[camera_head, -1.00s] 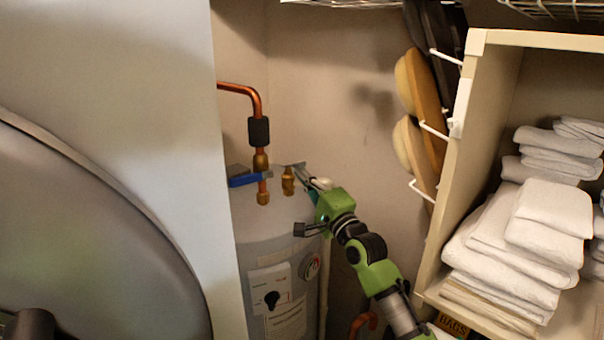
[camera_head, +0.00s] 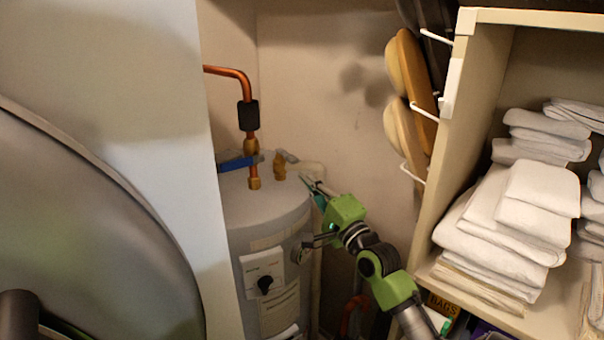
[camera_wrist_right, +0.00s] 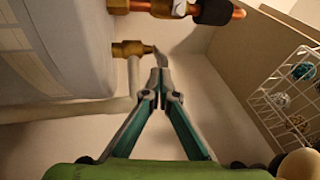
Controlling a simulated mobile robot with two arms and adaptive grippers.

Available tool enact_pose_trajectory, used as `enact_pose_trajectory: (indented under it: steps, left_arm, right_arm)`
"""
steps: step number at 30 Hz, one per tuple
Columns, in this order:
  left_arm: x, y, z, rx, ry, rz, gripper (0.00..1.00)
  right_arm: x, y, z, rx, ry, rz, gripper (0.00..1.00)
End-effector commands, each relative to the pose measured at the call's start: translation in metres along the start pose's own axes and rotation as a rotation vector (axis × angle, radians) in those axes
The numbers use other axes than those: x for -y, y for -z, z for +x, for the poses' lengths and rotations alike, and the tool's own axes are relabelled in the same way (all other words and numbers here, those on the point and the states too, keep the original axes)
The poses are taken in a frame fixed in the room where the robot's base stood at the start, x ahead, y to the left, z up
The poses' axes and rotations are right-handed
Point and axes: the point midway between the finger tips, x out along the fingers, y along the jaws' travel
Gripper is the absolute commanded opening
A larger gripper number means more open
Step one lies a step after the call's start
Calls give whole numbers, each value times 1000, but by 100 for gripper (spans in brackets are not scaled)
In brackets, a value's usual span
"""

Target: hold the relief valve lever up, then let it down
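The relief valve (camera_head: 280,166) is a brass fitting on top of the grey water heater tank (camera_head: 265,205) in the head view. In the right wrist view the brass valve (camera_wrist_right: 128,48) is left of the fingertips. A small grey piece, seemingly its lever (camera_wrist_right: 160,60), sits just beyond the tips; contact is unclear. My right gripper (camera_head: 304,182) is at the tank's upper right edge, a little right of and below the valve. Its fingers (camera_wrist_right: 162,88) come together at the tips with nothing clearly between them. My left gripper is not in view.
A copper pipe (camera_head: 245,85) with a blue handle (camera_head: 238,163) stands left of the valve. A shelf unit (camera_head: 445,160) with folded white towels (camera_head: 520,220) is on the right. Wooden boards (camera_head: 408,80) hang on its side. A white panel (camera_head: 130,80) blocks the left.

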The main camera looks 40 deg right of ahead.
Motion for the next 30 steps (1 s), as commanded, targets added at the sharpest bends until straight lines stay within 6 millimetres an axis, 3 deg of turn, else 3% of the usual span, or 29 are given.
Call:
enact_pose_trajectory:
  steps: [13,30]
  left_arm:
    - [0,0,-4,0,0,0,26]
    - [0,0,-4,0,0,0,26]
  right_arm:
    - [10,0,-42,0,-1,0,0]
    - [12,0,-46,0,0,0,0]
